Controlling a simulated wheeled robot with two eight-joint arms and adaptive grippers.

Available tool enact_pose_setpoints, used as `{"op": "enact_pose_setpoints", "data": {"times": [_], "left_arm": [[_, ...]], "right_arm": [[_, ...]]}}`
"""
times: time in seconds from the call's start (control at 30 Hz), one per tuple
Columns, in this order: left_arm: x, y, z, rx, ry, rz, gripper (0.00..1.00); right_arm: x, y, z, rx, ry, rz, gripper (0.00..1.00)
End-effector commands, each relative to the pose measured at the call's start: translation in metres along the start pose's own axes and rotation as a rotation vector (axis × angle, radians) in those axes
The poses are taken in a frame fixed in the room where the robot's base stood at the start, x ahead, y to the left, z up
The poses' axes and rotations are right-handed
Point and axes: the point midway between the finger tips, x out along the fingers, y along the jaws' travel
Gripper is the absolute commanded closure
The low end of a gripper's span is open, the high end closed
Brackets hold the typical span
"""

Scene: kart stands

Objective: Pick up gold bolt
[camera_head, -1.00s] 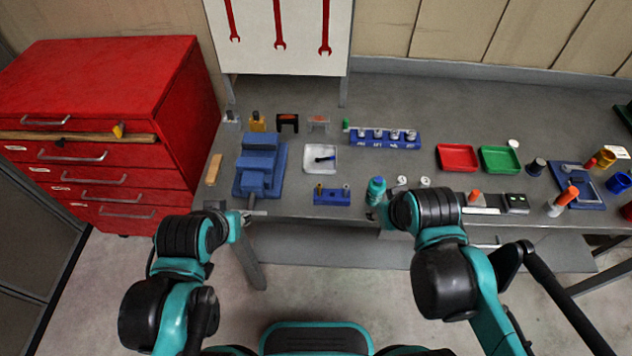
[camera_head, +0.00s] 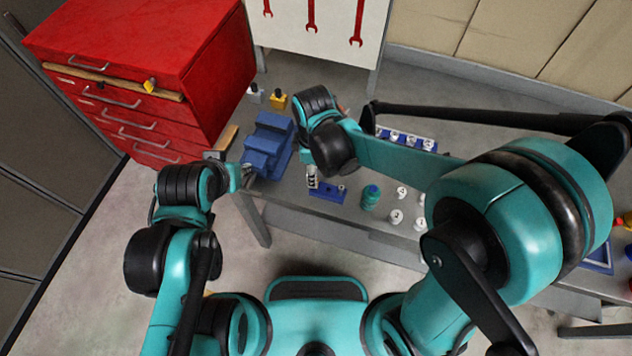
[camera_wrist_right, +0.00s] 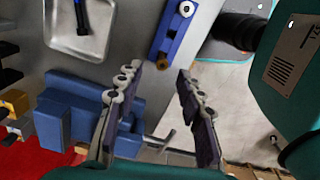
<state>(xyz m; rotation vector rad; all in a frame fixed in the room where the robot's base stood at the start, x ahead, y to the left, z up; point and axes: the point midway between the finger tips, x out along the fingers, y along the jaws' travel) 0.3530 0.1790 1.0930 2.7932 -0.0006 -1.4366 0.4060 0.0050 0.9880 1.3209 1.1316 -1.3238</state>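A small blue block (camera_head: 327,191) lies near the bench's front edge; it also shows in the right wrist view (camera_wrist_right: 172,35). A small bolt, apparently the gold bolt (camera_wrist_right: 162,62), stands in its lower end in that view. A silver bolt (camera_wrist_right: 186,9) stands at the other end. My right gripper (camera_wrist_right: 158,74) is open and empty, its fingertips spread around the block's lower end. In the head view the right gripper (camera_head: 312,178) is above the block's left end and hides the bolt there. My left gripper (camera_head: 246,178) is by the bench's front left corner, its fingers too small to judge.
A blue vise (camera_head: 267,148) stands left of the block. A teal bottle (camera_head: 371,197) and several white pieces stand to the right. A red drawer cabinet (camera_head: 150,60) is at the left.

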Motion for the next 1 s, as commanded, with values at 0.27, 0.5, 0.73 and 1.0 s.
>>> {"op": "enact_pose_setpoints", "data": {"times": [0.27,0.5,0.73,1.0], "left_arm": [[0.014,0.0,0.01,0.0,0.0,0.0,0.69],[0.014,0.0,0.01,0.0,0.0,0.0,0.69],[0.014,0.0,0.01,0.0,0.0,0.0,0.69],[0.014,0.0,0.01,0.0,0.0,0.0,0.69]], "right_arm": [[0.041,-0.002,0.004,0.002,0.001,0.001,0.62],[0.044,-0.002,0.004,0.002,0.001,0.001,0.62],[0.044,-0.002,0.004,0.003,0.001,0.001,1.0],[0.044,-0.002,0.004,0.003,0.001,0.001,1.0]]}}
